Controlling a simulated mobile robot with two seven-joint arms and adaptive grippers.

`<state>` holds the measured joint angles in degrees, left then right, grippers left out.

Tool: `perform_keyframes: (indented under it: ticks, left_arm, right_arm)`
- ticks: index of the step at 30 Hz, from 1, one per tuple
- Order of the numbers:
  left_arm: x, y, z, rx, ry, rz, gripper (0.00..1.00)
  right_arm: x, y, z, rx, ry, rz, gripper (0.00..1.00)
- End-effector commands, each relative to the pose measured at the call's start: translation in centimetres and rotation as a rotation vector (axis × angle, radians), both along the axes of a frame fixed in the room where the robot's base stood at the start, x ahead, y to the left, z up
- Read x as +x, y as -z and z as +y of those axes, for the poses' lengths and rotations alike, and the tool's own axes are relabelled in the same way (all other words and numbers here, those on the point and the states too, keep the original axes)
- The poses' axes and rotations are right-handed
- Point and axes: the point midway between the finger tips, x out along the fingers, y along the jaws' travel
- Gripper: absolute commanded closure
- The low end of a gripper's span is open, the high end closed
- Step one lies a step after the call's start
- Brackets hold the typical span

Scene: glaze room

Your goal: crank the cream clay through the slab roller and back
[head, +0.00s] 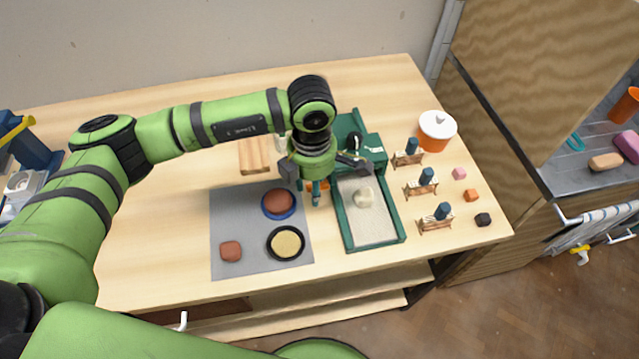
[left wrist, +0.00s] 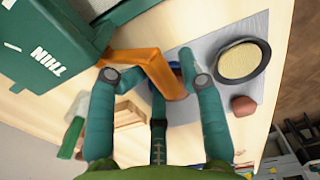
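The green slab roller (head: 399,229) stands on the table, its pale bed running toward the table's front edge. The cream clay (head: 363,197), a small rounded lump, lies on that bed. My left gripper (head: 318,196) is at the roller's left side, over the crank. In the left wrist view my left gripper (left wrist: 152,70) has its fingers spread, with the crank between and beyond the tips. The clay is out of that view. My right gripper is not seen.
Left of the roller, a grey mat (head: 230,205) bears a blue plate with red-brown clay, a black plate (head: 286,258) with a cream disc, and a brown lump (head: 231,251). An orange pot (head: 437,130), small racks and coloured cubes stand to the right.

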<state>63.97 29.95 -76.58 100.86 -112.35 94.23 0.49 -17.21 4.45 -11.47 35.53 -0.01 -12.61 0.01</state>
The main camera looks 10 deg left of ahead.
Motion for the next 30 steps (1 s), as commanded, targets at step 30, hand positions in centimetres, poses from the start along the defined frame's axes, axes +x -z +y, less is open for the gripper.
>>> perform_keyframes:
  ticks: [30]
  left_arm:
    - [2.0, -2.6, 0.1, -0.014, 0.010, 0.001, 0.69]
  right_arm:
    - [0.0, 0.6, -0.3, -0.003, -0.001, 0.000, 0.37]
